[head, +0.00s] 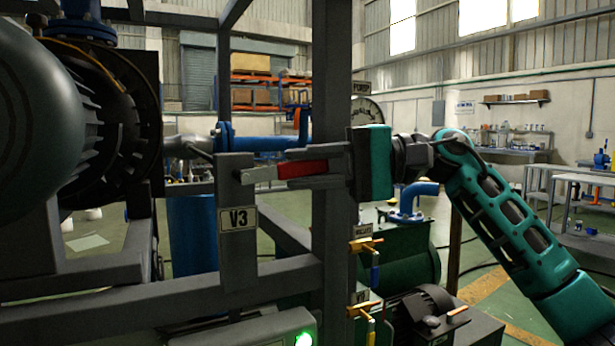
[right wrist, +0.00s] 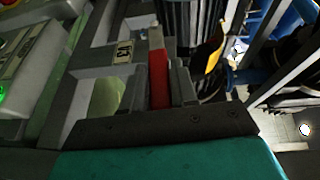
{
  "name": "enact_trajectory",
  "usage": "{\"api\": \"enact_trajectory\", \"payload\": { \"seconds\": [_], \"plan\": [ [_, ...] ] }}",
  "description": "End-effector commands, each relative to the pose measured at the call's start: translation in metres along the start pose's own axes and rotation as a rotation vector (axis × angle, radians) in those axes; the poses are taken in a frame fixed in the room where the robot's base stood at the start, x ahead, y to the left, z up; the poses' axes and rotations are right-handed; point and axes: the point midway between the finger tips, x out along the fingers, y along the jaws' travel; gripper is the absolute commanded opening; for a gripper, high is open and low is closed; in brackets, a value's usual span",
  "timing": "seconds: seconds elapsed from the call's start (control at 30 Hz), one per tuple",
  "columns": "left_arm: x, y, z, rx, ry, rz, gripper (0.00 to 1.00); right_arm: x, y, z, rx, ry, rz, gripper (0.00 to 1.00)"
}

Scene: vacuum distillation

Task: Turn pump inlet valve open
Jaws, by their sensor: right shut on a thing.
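A valve lever with a red grip (head: 302,169) lies nearly level in the head view, beside a grey post with a V3 label (head: 238,218). My right gripper (head: 312,168) comes from the right and is shut on the red grip, with one finger above and one below. In the right wrist view the red grip (right wrist: 158,78) stands between the two fingers, and the V3 label (right wrist: 124,51) shows to its left. The valve body behind the post is mostly hidden. My left gripper is in neither view.
A dark frame upright (head: 333,240) stands close to my right gripper. A blue pipe (head: 262,144) runs behind the lever. A control box with a lit green button (head: 304,339) is at the bottom.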

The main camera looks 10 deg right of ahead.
Motion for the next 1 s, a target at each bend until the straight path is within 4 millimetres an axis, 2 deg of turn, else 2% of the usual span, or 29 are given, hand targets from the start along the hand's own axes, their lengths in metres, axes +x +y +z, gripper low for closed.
{"api": "enact_trajectory", "payload": {
  "seconds": [0.47,0.5,0.6,0.7,1.0],
  "plan": [
    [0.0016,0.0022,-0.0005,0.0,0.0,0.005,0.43,0.0004,0.0016,-0.0001,0.007,0.0,-0.01,0.0],
    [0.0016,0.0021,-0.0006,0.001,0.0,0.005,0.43,0.0004,0.0016,0.0,0.007,0.0,-0.01,0.31],
    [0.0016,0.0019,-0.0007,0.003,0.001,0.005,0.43,0.0004,0.0016,0.0,0.006,-0.001,-0.01,0.4],
    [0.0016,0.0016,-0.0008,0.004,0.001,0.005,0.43,0.0004,0.0015,0.0001,0.006,-0.001,-0.01,0.49],
    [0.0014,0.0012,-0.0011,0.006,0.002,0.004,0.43,-0.0033,0.0011,-0.0001,0.005,0.0,-0.01,0.49]
  ]
}}
